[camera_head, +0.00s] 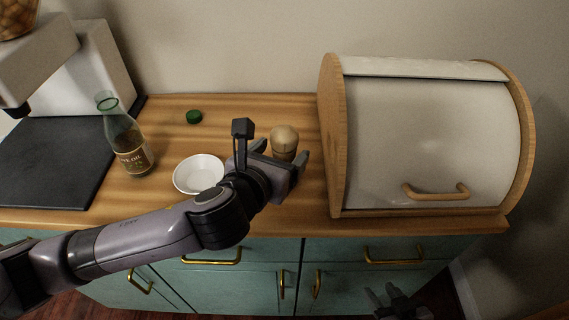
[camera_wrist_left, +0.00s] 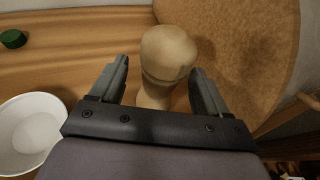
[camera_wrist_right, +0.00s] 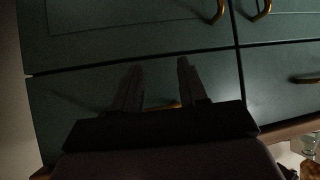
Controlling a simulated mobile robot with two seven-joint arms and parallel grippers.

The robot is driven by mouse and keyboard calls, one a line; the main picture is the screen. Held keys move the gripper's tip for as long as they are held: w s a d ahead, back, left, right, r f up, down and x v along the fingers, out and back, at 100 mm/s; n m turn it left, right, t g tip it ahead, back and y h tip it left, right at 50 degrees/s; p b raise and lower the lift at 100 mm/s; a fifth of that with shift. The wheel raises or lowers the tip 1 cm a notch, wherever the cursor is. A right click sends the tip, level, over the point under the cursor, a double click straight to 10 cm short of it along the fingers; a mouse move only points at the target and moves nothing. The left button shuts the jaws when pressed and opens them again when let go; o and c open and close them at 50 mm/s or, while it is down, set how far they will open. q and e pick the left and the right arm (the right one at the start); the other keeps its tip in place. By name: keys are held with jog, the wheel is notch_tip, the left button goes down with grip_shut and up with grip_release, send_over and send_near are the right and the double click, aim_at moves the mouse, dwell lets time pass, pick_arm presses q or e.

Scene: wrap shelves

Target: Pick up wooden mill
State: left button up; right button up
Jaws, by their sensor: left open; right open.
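The wooden mill (camera_head: 284,139) stands upright on the wooden counter, left of the bread box. Its rounded top (camera_wrist_left: 168,53) shows in the left wrist view. My left gripper (camera_head: 283,160) is open, with one finger on each side of the mill. In the left wrist view its fingers (camera_wrist_left: 160,75) flank the mill's narrower body with visible gaps, so it is not gripped. The mill's lower part is hidden by the gripper. My right gripper (camera_head: 396,298) is open and empty, low in front of the cabinets; its fingers (camera_wrist_right: 158,82) face the green drawer fronts.
A white bowl (camera_head: 198,174), an olive oil bottle (camera_head: 130,144) and a green cap (camera_head: 194,117) are on the counter to the left. A bread box (camera_head: 430,130) stands close on the right. A coffee machine (camera_head: 100,65) and dark mat (camera_head: 50,160) are at far left.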

pick_arm(q)
jog(key=shift+x, duration=1.95)
jog(key=shift+s+f, duration=0.1)
jog(key=shift+f, duration=0.1)
jog(key=c, duration=1.2)
